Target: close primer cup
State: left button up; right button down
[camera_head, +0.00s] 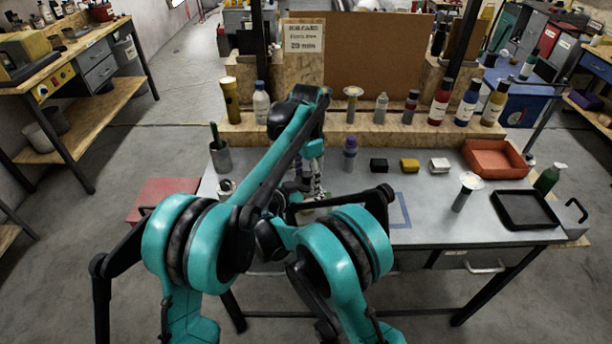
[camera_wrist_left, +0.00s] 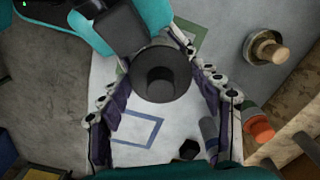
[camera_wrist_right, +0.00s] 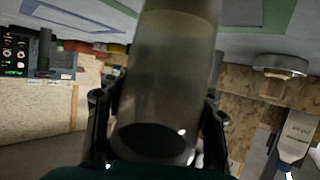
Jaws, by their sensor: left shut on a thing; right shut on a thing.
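My left gripper (camera_head: 316,188) reaches down over the middle-left of the table. In the left wrist view its two purple-lined fingers (camera_wrist_left: 162,108) are closed around a dark grey round lid (camera_wrist_left: 161,86) with a raised centre. In the right wrist view my right gripper (camera_wrist_right: 157,125) is shut on a smoky, see-through grey cylinder, seemingly the primer cup (camera_wrist_right: 172,60), with a dark round end near the palm. In the head view my arms hide the right gripper, cup and lid. I cannot tell whether the lid touches the cup.
A purple-capped bottle (camera_head: 350,155) stands just right of the left gripper. Further right are small blocks, a funnel-topped stand (camera_head: 465,192), a red tray (camera_head: 495,158) and a black tray (camera_head: 553,211). Bottles line the rear shelf.

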pick_arm(q)
jog(key=shift+f, duration=0.2)
jog(key=o, duration=0.9)
jog(key=shift+r, duration=0.1)
notch_tip(320, 180, up, 12)
pick_arm(e)
jog(key=c, duration=0.5)
grip_release()
